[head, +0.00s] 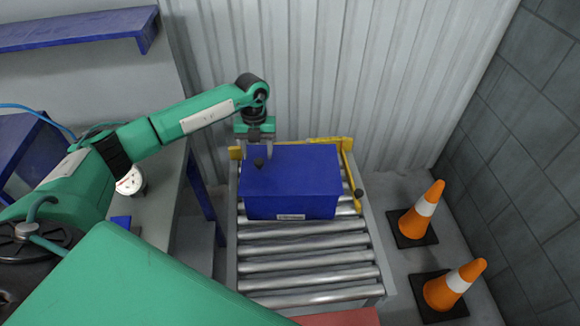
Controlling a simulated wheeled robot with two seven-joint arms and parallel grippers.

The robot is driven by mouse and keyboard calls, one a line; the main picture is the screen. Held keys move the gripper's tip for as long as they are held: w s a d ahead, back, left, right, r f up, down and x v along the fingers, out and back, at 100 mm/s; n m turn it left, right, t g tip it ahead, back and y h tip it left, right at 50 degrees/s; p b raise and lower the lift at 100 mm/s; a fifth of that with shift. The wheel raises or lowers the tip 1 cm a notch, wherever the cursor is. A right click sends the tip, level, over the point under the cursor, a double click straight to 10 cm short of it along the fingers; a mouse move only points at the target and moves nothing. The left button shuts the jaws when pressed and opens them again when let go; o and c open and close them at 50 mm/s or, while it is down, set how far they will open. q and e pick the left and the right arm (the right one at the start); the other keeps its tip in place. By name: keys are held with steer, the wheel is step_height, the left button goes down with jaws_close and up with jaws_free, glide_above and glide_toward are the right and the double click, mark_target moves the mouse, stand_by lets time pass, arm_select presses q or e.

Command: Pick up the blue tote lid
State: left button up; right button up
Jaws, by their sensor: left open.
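The blue tote (290,208) stands on the roller table, with a white label on its front side. Its flat blue lid (305,168) covers the top. A small dark knob-like piece (259,163) shows near the lid's far left part. My left gripper (256,146) is open, fingers pointing down at the lid's far left edge, just behind the dark piece. Nothing shows between its fingers. I cannot tell whether the fingers touch the lid. My right gripper is not in view.
The roller table (305,273) has bare rollers in front of the tote. A yellow rail (350,178) runs along its right side. Orange cones (423,208) stand on the floor at right. A ribbed wall (330,70) rises behind, and a blue shelf (75,30) hangs upper left.

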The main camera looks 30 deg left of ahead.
arm_select(q)
steer(key=shift+s+d+f, duration=0.1)
steer(key=shift+f, duration=1.3)
jaws_close()
steer(key=shift+r, duration=0.1)
